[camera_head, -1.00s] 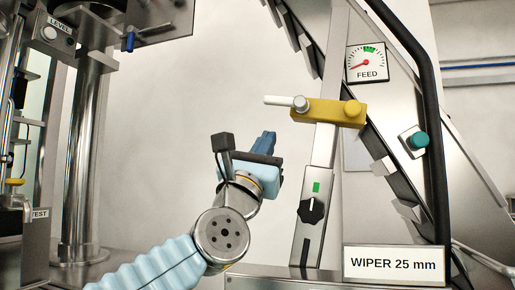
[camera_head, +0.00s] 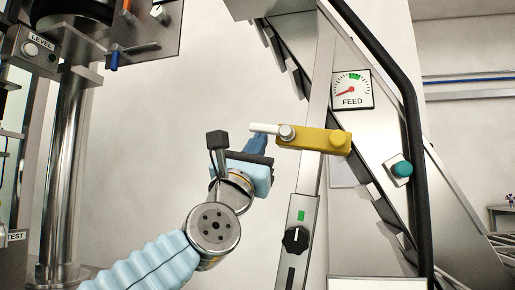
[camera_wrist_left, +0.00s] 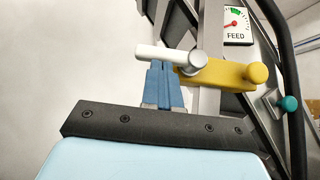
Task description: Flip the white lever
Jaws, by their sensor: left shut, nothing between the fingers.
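The white lever (camera_head: 263,128) sticks out to the left from a round pivot on the yellow block (camera_head: 314,139), which is fixed to the machine's upright. The lever lies nearly level. My left gripper (camera_head: 260,143) is shut and empty, with its blue fingertips just below the lever. In the left wrist view, the shut fingers (camera_wrist_left: 163,84) point up at the white lever (camera_wrist_left: 160,53), whose bar crosses in front of or just above their tips. I cannot tell whether they touch. My right gripper is not in view.
A FEED gauge (camera_head: 351,90) sits above and right of the yellow block. A teal button (camera_head: 401,169) is to its right. A black selector knob (camera_head: 296,240) is below. A black rail (camera_head: 408,110) curves down the right. Open space lies left of the lever.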

